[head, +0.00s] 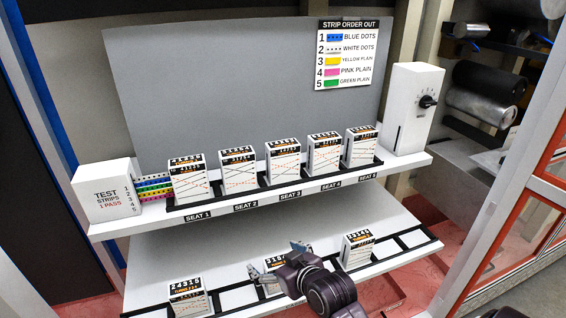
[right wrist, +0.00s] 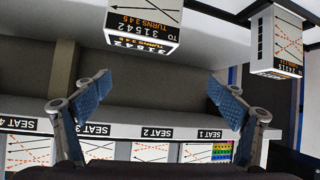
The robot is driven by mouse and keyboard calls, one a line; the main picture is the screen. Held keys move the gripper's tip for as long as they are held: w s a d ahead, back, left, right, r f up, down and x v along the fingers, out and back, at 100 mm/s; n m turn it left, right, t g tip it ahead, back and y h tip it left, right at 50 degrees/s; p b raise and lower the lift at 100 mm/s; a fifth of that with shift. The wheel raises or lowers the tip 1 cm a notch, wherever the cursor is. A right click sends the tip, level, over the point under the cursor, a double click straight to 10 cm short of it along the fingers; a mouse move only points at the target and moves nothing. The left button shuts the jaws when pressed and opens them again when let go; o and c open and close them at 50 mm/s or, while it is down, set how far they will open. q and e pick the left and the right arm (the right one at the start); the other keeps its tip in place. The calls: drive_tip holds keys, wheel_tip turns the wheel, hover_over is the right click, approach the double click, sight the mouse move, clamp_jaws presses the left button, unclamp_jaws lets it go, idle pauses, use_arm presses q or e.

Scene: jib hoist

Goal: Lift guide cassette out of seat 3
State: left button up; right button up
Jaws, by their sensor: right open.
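The guide cassette in seat 3 (head: 283,163) is a white block with a black-and-orange top band and crossing lines on its face. It stands upright on the upper shelf above the SEAT 3 label (head: 290,195), which also shows upside down in the right wrist view (right wrist: 97,129). My right gripper (head: 277,260) is open and empty, below and in front of that cassette, at the lower shelf. In the right wrist view its fingers (right wrist: 160,82) are wide apart, near a lower cassette marked 31542 (right wrist: 145,28). My left gripper is not in view.
Similar cassettes stand in the other upper seats, such as seat 2 (head: 238,172) and seat 4 (head: 324,154). The lower rack (head: 237,297) holds more, left (head: 188,298) and right (head: 356,251). A test strip box (head: 108,192) and a dial box (head: 412,108) flank the upper row.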

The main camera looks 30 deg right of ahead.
drive_tip(key=w+d+r+m+t+h, duration=0.1)
drive_tip(key=w+d+r+t, duration=0.2)
drive_tip(key=w+d+r, duration=0.4)
drive_tip(key=m+t+h, duration=0.2)
drive_tip(key=t+h, duration=0.1)
approach(286, 167)
drive_tip(key=x, duration=0.5)
drive_tip(key=shift+w+a+r, duration=0.1)
drive_tip(key=shift+a, duration=0.1)
drive_tip(key=shift+p+x, duration=0.6)
drive_tip(key=shift+x, duration=0.8)
drive_tip(key=w, duration=0.1)
drive_tip(key=w+d+p, duration=0.1)
drive_tip(key=w, duration=0.1)
drive_tip(key=shift+y, duration=0.3)
drive_tip(key=shift+w+d+f, duration=0.2)
drive_tip(key=shift+w, duration=0.45)
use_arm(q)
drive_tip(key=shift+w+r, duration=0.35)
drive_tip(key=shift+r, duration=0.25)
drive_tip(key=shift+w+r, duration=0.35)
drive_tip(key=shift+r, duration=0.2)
use_arm(e)
drive_tip(key=c, duration=1.5)
drive_tip(key=shift+r, duration=0.15)
drive_tip(key=shift+c, duration=0.6)
